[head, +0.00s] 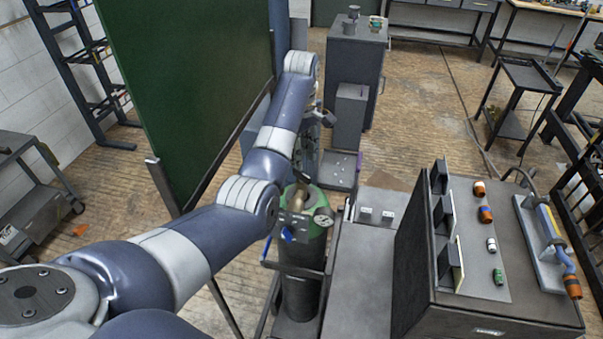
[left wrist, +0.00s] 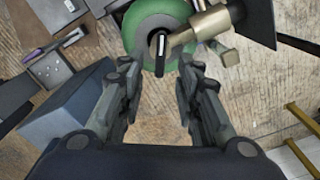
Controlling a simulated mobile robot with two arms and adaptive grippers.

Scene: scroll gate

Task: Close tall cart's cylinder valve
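The gas cylinder (head: 302,260) stands upright on the cart, with a green top and a grey body. A round gauge (head: 323,217) sits at its top. My left arm reaches over from the left, and my left gripper (head: 305,160) is above the cylinder, partly hidden by my arm. The left wrist view looks down on the green cylinder shoulder (left wrist: 142,18), the dark valve handle (left wrist: 160,48) and a brass regulator fitting (left wrist: 205,30). My left gripper (left wrist: 158,70) is open, its fingertips on either side of the handle's near end; contact cannot be told. My right gripper is not in view.
A dark green screen (head: 190,90) stands left of the cylinder. A dark cabinet (head: 355,60) is behind. Open floor (head: 440,120) lies at the back right.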

